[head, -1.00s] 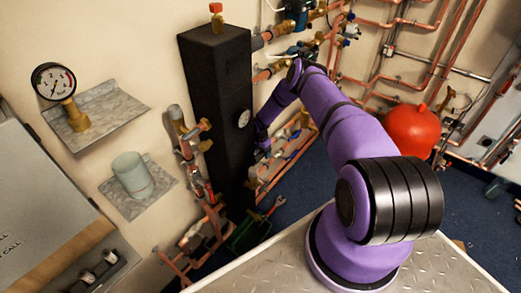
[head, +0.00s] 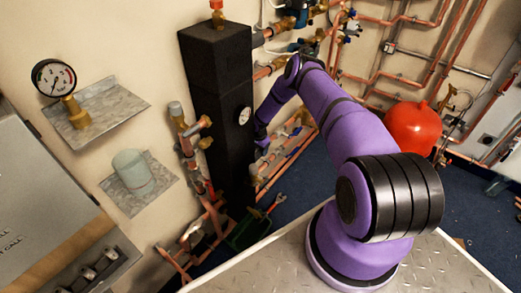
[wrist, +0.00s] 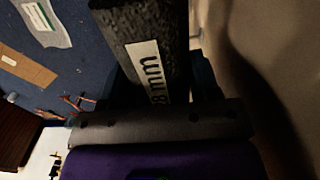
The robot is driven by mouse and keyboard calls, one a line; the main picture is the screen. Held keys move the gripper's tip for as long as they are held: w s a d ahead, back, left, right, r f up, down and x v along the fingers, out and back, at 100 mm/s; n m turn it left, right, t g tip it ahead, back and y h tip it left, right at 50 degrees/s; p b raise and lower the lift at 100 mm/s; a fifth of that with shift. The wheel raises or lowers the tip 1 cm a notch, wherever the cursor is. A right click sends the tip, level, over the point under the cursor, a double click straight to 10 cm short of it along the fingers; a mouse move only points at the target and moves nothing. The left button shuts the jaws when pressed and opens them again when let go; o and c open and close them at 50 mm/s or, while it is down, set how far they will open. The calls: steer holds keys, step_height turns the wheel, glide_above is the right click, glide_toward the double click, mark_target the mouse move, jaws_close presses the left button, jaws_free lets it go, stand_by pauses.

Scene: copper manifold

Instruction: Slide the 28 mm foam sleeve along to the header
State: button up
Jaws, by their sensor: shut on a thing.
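In the wrist view a dark, speckled foam sleeve (wrist: 118,28) carries a white label whose visible part reads "8 mm". My gripper (wrist: 168,82) is shut on it, with a dark finger showing on each side. The sleeve's far end runs out of the top of the picture. In the head view a tall black block (head: 222,90), which looks like the header, stands against the wall with a small gauge on its side. My gripper (head: 262,138) is small and dim just right of the block, by the copper pipes. The sleeve cannot be made out there.
Copper pipes with valves (head: 192,130) stand close left of the block. More pipework (head: 420,40) and a red vessel (head: 412,128) are at the right. Wall shelves hold a pressure gauge (head: 54,78) and a cup (head: 132,170). A green tray (head: 248,232) lies below the block.

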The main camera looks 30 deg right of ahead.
steer(key=shift+s+a, duration=0.3)
steer(key=shift+a, duration=0.5)
